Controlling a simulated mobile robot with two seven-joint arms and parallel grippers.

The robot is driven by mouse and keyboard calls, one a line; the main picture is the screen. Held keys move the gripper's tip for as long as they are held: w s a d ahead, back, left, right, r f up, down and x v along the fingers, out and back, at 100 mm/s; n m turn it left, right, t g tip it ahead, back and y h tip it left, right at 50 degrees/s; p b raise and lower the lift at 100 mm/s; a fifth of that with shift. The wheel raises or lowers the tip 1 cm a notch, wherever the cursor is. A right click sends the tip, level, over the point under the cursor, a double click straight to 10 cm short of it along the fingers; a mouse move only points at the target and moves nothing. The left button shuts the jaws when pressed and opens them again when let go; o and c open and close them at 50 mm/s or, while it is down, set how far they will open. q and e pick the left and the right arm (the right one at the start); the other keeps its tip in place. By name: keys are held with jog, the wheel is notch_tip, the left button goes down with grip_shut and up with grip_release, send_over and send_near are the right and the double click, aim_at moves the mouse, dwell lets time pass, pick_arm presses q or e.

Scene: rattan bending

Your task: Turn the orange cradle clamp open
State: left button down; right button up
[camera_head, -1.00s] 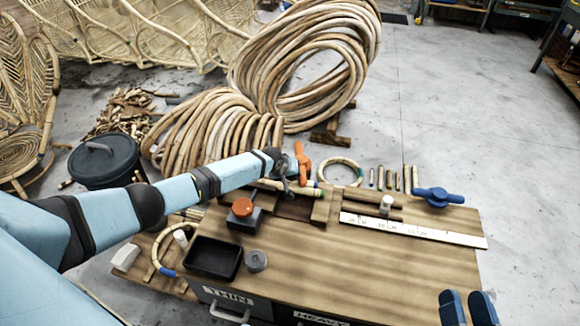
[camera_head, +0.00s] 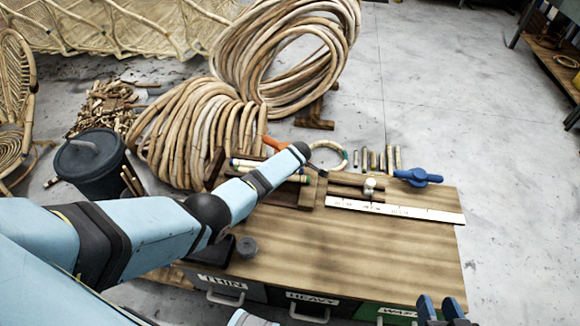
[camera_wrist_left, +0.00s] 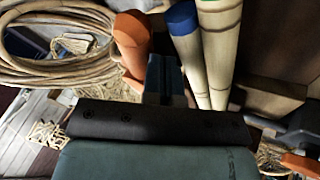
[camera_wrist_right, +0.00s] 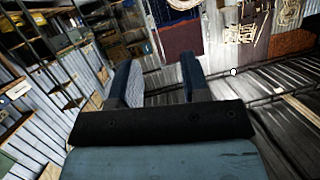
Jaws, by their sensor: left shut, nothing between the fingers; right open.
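The orange clamp handle (camera_head: 275,143) shows behind my left arm at the back of the workbench, slanting to the left. In the left wrist view the orange handle (camera_wrist_left: 132,42) stands just left of my left gripper (camera_wrist_left: 166,80), whose fingers are shut and empty. I cannot tell whether they touch it. Rattan poles, one with a blue end (camera_wrist_left: 186,42), lie right of the fingers. My left forearm hides much of the cradle (camera_head: 287,194). My right gripper (camera_head: 441,308) is open and empty at the bench's front right; its fingers also show in the right wrist view (camera_wrist_right: 155,80).
A blue clamp (camera_head: 417,177) sits at the bench's back right, near a white ruler strip (camera_head: 395,210). A rattan ring (camera_head: 326,156) and short pieces stand behind. Large rattan coils (camera_head: 285,60) and a dark bin (camera_head: 90,160) are on the floor.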

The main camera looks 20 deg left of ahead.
pick_arm(q)
jog(key=w+n+b, duration=0.1)
jog(key=b, duration=0.1)
jog(key=w+d+n+g+y+b, duration=0.1)
jog(key=n+b, duration=0.1)
jog(key=b, duration=0.1)
jog(key=shift+f+y, duration=0.3)
jog(key=shift+f, duration=0.05)
pick_arm(e)
jog(key=w+a+r+t+y, duration=0.1)
jog(key=a+r+t+y, duration=0.35)
jog(key=r, duration=0.45)
pick_arm(q)
jog(key=shift+w+d+n+b, duration=0.15)
jog(key=shift+w+n+b, duration=0.1)
jog(key=shift+n+b, duration=0.15)
jog(key=shift+w+r+g+b, duration=0.15)
jog(key=shift+w+g+b, duration=0.15)
jog(key=shift+b, duration=0.35)
jog(key=shift+w+d+r+b, duration=0.1)
jog(key=shift+w+r+b, duration=0.2)
jog(key=shift+b, duration=0.25)
pick_arm(e)
jog(key=shift+n+g+h, duration=0.35)
jog(key=shift+n+g, duration=0.05)
jog(key=shift+g, duration=0.45)
jog(key=shift+w+f, duration=0.15)
jog(key=shift+f, duration=2.1)
jog(key=shift+r, duration=0.15)
